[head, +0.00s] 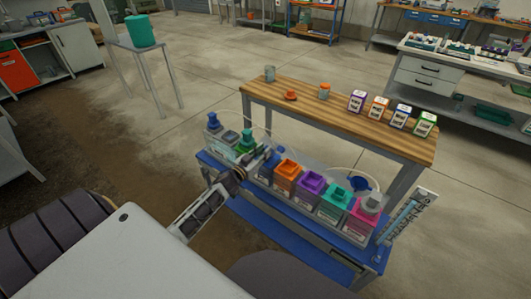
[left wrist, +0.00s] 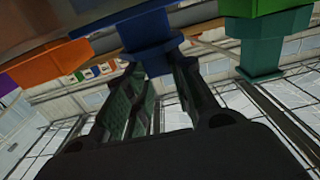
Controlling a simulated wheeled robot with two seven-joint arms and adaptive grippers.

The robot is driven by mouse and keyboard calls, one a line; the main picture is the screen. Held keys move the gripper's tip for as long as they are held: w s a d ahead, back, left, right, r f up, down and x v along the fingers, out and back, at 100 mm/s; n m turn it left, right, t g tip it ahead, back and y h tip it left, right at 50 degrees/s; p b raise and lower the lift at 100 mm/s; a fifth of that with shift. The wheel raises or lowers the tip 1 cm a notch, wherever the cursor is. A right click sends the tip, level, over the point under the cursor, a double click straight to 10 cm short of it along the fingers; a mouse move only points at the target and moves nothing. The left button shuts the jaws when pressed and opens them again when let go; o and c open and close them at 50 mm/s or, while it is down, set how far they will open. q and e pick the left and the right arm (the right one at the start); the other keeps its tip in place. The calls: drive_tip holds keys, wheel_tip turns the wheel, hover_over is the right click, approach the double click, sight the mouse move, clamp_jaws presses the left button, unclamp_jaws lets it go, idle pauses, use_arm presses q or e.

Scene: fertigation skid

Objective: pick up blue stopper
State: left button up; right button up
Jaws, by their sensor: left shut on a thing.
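My left gripper (head: 264,152) reaches from the lower left to the row of tanks in the head view. The fingers mostly hide this stopper in the head view. I cannot tell whether it is still seated in its tank. Another blue stopper (head: 213,121) stands at the row's left end. My right gripper is not in view.
Thin clear tubing arches over the tanks.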

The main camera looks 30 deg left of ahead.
use_arm(q)
drive_tip(key=shift+r, duration=0.15)
drive_tip(key=shift+r, duration=0.55)
drive_tip(key=shift+r+p, duration=0.35)
wheel_tip(320, 180, up, 8)
drive_tip(key=p, duration=0.2)
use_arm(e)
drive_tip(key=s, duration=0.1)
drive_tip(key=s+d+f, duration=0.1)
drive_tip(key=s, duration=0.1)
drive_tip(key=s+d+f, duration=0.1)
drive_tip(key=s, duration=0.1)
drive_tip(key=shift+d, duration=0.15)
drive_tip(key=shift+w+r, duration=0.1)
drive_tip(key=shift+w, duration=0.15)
